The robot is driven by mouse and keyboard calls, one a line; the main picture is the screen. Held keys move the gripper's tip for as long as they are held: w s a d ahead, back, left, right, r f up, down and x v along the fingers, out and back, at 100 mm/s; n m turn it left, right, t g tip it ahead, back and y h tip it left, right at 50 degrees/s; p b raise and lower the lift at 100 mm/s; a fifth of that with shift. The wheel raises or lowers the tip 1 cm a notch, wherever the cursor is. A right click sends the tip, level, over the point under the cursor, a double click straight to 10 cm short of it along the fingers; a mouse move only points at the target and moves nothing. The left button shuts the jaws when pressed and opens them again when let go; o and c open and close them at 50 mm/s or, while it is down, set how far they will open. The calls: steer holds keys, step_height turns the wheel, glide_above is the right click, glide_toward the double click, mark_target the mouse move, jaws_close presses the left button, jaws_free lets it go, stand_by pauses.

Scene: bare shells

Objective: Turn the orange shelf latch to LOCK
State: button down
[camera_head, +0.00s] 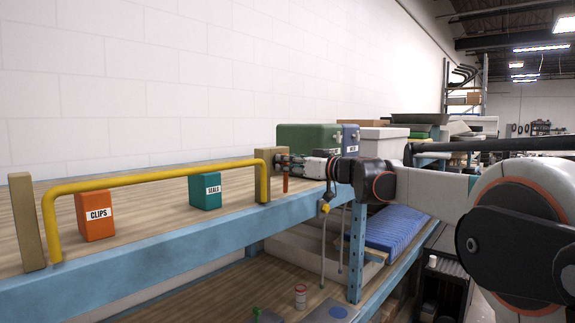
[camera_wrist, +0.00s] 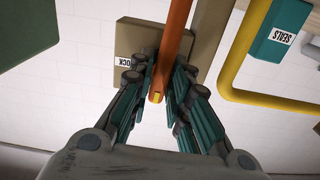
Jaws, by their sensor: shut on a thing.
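The orange shelf latch (camera_wrist: 176,45) is a long bar that runs up the middle of the wrist view, in front of a beige plate (camera_wrist: 130,38). A white label, partly hidden and upside down, reads "OCK" (camera_wrist: 127,62) on the plate. My gripper (camera_wrist: 159,75) is shut on the latch, with a finger on each side of it. In the head view, my gripper (camera_head: 286,163) is at the right end of the yellow rail, and a short orange piece of the latch (camera_head: 285,184) hangs below the fingers. The latch's pivot is hidden.
The yellow rail (camera_head: 150,177) runs along the shelf edge (camera_head: 150,252) between beige posts. An orange CLIPS box (camera_head: 96,228) and a teal SEALS box (camera_head: 205,202) stand behind it. A green bin (camera_head: 305,137) is behind my gripper. A blue upright (camera_head: 357,250) stands below my wrist.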

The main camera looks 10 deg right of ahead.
steer(key=m+b, duration=0.1)
steer(key=m, duration=0.3)
steer(key=m+b, duration=0.1)
steer(key=m, duration=0.4)
steer(key=shift+b, duration=0.3)
steer(key=m, duration=0.4)
steer(key=shift+b, duration=0.35)
steer(key=shift+r+m, duration=0.1)
steer(key=shift+m, duration=2.1)
steer(key=shift+b, duration=0.3)
steer(key=c, duration=1.6)
jaws_free()
